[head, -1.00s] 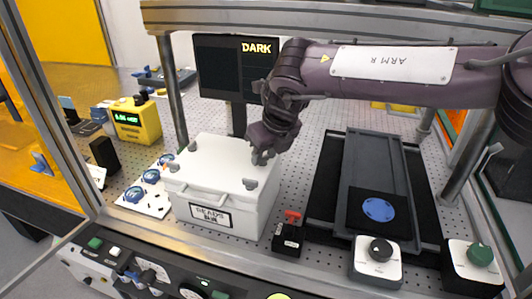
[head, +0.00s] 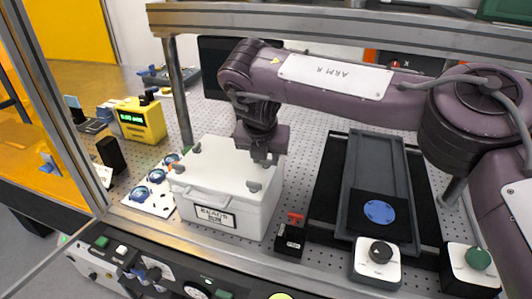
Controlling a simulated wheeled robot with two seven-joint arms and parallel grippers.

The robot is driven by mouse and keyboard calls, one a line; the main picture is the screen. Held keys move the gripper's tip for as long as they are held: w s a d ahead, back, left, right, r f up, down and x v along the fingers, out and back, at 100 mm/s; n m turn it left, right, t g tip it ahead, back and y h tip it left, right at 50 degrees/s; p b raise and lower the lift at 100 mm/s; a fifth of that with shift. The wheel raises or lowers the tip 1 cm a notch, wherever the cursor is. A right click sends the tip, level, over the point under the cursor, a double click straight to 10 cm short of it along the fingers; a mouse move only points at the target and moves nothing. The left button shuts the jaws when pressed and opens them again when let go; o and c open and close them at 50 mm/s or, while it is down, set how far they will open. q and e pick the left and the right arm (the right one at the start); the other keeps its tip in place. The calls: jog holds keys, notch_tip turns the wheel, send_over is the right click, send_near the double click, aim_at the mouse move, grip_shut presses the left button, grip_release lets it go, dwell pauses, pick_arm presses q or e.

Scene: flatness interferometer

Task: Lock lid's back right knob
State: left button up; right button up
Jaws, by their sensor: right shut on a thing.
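The white box (head: 232,210) with a handle and a label on its front stands on the perforated plate, with its white lid (head: 222,168) on top. Grey knobs show at the lid's front right (head: 254,186), front left (head: 179,168) and back left (head: 196,148). My right gripper (head: 264,161) points down at the lid's back right corner. It is shut on the back right knob, which its fingers mostly hide, so the knob's angle cannot be told. My left gripper is not in view.
A small black block with a red switch (head: 296,217) stands right of the box. A dark tray with a blue disc (head: 379,211) lies farther right. A card of goggles (head: 150,196) and a yellow meter (head: 140,120) are left. Metal frame posts (head: 180,92) surround the area.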

jog(key=shift+m, duration=0.5)
jog(key=o, duration=1)
jog(key=v, duration=0.7)
jog(key=shift+a+r, duration=0.2)
jog(key=shift+r, duration=0.2)
